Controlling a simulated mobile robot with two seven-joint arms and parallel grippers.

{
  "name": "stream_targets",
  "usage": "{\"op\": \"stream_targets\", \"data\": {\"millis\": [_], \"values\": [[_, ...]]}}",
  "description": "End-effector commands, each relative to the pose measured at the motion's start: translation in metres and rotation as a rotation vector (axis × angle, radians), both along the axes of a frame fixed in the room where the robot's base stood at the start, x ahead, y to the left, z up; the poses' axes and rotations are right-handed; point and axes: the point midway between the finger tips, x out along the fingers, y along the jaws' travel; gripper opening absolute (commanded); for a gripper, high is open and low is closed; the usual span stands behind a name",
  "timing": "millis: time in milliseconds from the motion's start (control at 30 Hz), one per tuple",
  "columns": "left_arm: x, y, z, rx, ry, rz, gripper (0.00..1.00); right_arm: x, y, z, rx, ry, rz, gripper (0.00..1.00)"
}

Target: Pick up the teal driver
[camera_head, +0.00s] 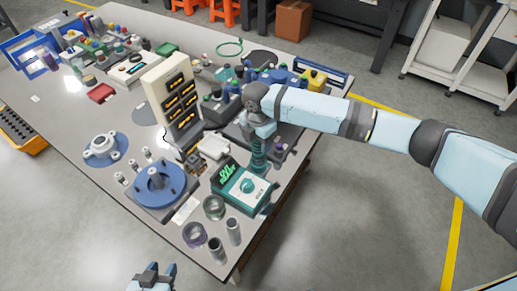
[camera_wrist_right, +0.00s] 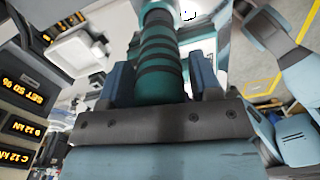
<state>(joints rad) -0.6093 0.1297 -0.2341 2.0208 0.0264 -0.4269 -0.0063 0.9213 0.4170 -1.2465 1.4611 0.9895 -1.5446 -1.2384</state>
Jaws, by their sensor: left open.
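The teal driver (camera_head: 258,158) is upright, a ribbed teal cylinder with dark rings, just behind the teal control box near the table's right edge. My right gripper (camera_head: 259,133) is over its upper part. In the right wrist view the driver (camera_wrist_right: 160,58) runs between the two blue fingers of the gripper (camera_wrist_right: 162,82), which lie close against both sides. The gripper looks shut on it. The driver's lower end is hidden in the head view, so I cannot tell whether it is lifted. My left gripper (camera_head: 160,271) is open and empty, off the table's front edge.
The teal control box (camera_head: 240,187) with a green display stands beside the driver. A cream tower with yellow displays (camera_head: 172,95), a blue round fixture (camera_head: 160,187) and several metal cylinders (camera_head: 217,247) are nearby. Bottles (camera_head: 222,85) crowd behind. The table's left front is fairly clear.

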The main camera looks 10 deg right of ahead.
Motion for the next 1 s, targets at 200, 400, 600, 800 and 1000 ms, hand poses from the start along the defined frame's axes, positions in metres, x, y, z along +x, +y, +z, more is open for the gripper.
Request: {"op": "stream_targets", "data": {"millis": [200,400,600,800,1000], "values": [[0.0,0.0,0.0,0.0,0.0,0.0,0.43,0.0,0.0,0.0,0.0,0.0,0.0,0.13],[0.0,0.0,0.0,0.001,0.001,0.001,0.43,0.001,0.0,0.001,0.001,-0.002,0.0,0.13],[0.0,0.0,0.0,0.001,0.001,0.001,0.43,0.001,0.0,0.01,0.002,-0.002,0.0,0.13],[0.0,0.0,0.001,0.001,0.0,0.0,0.43,0.002,0.0,0.038,0.003,-0.005,0.0,0.13],[0.0,0.0,0.003,0.002,-0.002,0.0,0.43,0.001,0.0,0.086,0.002,-0.006,0.001,0.13]]}}
